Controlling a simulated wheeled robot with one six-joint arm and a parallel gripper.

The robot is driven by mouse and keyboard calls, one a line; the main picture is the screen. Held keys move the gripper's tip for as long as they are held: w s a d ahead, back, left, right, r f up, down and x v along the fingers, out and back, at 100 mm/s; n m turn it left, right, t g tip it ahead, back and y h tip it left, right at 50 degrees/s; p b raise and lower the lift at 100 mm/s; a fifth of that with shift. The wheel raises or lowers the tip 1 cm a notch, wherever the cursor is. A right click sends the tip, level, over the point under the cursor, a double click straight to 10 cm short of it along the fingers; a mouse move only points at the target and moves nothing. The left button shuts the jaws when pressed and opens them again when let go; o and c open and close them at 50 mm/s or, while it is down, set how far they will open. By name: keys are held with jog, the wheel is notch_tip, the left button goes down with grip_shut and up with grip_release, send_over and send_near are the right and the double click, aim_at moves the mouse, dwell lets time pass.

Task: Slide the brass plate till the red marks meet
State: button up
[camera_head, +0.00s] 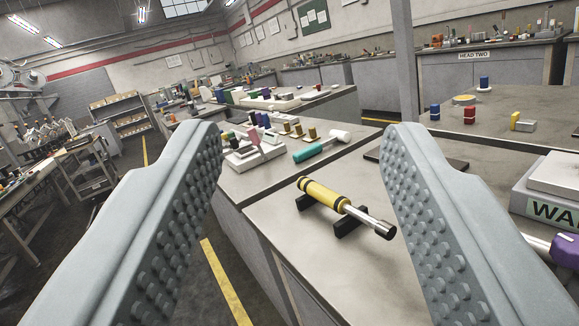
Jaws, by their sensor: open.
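My gripper (303,132) is open, its two grey studded fingers wide apart in the foreground with nothing between their pads. Beyond them is a grey worktop (300,245). I cannot make out a brass plate or any red marks on one for certain. Small brass-coloured pieces (290,129) stand further back between the fingers, too small to tell their form. A flat yellowish round piece (465,100) lies on the bench at the right. The fingers hide parts of the benches on both sides.
A yellow-and-black handled tool (335,202) rests on black supports on the near worktop. Behind it lies a teal-handled mallet (320,146). A grey box with a green label (550,195) and a purple knob (566,248) are at the right. Open floor shows at left.

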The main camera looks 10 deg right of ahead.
dwell(0.5)
jog(key=w+d+f+m+g+h, duration=0.25)
jog(key=f+g+h, duration=0.2)
jog(key=f, duration=0.25)
jog(key=w+d+f+m+g+h, duration=0.1)
jog(key=f+m+g+h, duration=0.2)
jog(key=f+g, duration=0.25)
jog(key=w+d+f+m+g+h, duration=0.2)
jog(key=f+g+h, duration=0.2)
jog(key=f, duration=0.3)
jog(key=shift+y, duration=0.25)
jog(key=x, duration=1.7)
jog(key=shift+w, duration=0.25)
jog(key=shift+a, duration=0.1)
jog(key=shift+c, duration=0.4)
